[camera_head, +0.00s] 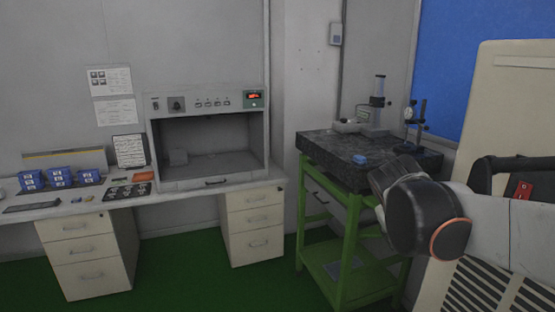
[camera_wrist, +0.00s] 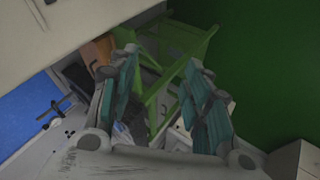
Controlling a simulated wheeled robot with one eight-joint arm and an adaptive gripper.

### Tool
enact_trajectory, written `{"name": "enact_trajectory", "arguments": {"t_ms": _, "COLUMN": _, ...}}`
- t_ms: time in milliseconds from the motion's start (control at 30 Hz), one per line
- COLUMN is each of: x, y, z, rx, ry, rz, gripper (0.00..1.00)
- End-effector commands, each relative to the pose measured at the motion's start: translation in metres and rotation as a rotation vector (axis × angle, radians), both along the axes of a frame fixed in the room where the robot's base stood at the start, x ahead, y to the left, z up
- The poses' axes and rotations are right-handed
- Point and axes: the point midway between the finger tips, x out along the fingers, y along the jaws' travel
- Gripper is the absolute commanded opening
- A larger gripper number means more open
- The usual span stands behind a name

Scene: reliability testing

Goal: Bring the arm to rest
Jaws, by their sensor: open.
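My arm reaches in from the right of the head view, in front of the green stand with the dark stone plate. Beyond the fingers the green stand (camera_wrist: 190,50) shows at a tilt, with the green floor to the right.
A dark stone plate (camera_head: 345,150) on the green stand (camera_head: 353,240) bears a blue object (camera_head: 360,159) and gauge stands (camera_head: 377,100). Left is a desk with blue bins (camera_head: 60,178) and a test chamber (camera_head: 208,100). Green floor (camera_head: 190,265) lies open in front.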

Motion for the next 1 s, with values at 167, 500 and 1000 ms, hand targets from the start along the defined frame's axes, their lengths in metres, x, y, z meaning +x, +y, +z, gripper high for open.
{"name": "enact_trajectory", "arguments": {"t_ms": 167, "x": -0.062, "y": 0.023, "z": -0.011, "rx": 0.152, "ry": -0.033, "rz": -0.010, "gripper": 0.45}}
{"name": "enact_trajectory", "arguments": {"t_ms": 500, "x": -0.159, "y": 0.069, "z": -0.048, "rx": 0.429, "ry": -0.094, "rz": -0.038, "gripper": 0.45}}
{"name": "enact_trajectory", "arguments": {"t_ms": 1000, "x": -0.194, "y": 0.090, "z": -0.069, "rx": 0.555, "ry": -0.123, "rz": -0.056, "gripper": 0.45}}
